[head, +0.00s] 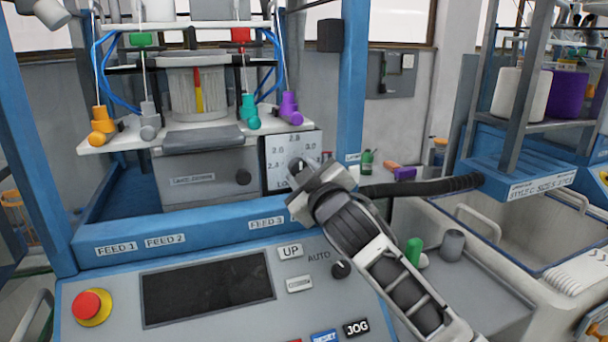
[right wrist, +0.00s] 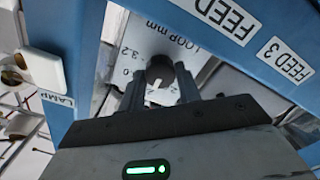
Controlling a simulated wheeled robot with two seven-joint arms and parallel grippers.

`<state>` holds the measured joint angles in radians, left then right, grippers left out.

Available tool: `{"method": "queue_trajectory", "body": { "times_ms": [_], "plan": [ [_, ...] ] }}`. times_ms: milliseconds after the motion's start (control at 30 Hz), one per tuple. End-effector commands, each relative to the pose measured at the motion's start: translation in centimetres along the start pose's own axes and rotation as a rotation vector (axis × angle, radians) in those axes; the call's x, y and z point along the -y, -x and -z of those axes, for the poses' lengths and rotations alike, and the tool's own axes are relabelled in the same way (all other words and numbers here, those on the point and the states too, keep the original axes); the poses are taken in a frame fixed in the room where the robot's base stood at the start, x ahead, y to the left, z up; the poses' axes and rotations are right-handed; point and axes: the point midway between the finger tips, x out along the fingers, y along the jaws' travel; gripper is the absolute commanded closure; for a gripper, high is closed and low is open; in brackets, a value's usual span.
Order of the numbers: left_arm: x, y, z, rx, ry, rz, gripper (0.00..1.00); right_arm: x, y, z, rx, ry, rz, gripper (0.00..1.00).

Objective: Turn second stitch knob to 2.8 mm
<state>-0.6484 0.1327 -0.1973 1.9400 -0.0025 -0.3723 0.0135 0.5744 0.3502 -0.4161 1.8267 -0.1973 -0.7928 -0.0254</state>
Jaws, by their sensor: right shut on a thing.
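The stitch dial is a white plate (head: 272,176) on the front of the grey cam box, with marks such as 2.6, 2.8 and 3.0 around its knob; 2.8 is at the top. The dark knob (right wrist: 160,70) shows between my fingers in the right wrist view. My right gripper (head: 300,176) is shut on this knob, reaching it from the lower right. The gripper hides most of the knob in the head view, and I cannot tell which mark it points to. My left gripper is not in view.
A blue rail (head: 200,232) with FEED labels runs below the dial. A blue post (head: 352,90) stands close to its right. The control panel (head: 110,310) with a red stop button (head: 91,306) is in front. Another dark knob (head: 243,177) sits left of the dial.

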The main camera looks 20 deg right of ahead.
Motion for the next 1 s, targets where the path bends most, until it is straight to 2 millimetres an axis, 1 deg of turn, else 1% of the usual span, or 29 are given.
{"method": "queue_trajectory", "body": {
  "times_ms": [133,167,200,233,533,667,767,1000],
  "plan": [
    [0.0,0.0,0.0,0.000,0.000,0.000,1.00,0.0,0.0,-0.1,0.002,0.000,0.001,0.89],
    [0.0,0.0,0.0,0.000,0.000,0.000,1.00,0.0,0.0,-0.1,0.002,0.000,0.001,0.64],
    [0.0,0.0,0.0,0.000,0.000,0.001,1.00,0.0,0.0,-0.1,0.002,-0.001,0.001,0.53],
    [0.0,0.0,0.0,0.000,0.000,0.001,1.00,0.0,0.0,-0.1,0.002,-0.001,0.001,0.45],
    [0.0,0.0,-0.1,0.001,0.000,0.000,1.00,0.0,0.1,0.0,0.001,-0.001,0.000,0.45],
    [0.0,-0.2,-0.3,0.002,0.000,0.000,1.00,0.1,1.0,-0.1,-0.001,-0.001,0.001,0.45],
    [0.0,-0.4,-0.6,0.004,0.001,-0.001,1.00,0.2,2.7,-0.2,-0.001,0.000,0.001,0.45],
    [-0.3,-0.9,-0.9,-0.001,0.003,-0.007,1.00,0.2,8.6,-0.2,-0.001,-0.001,0.002,0.45]
  ]
}}
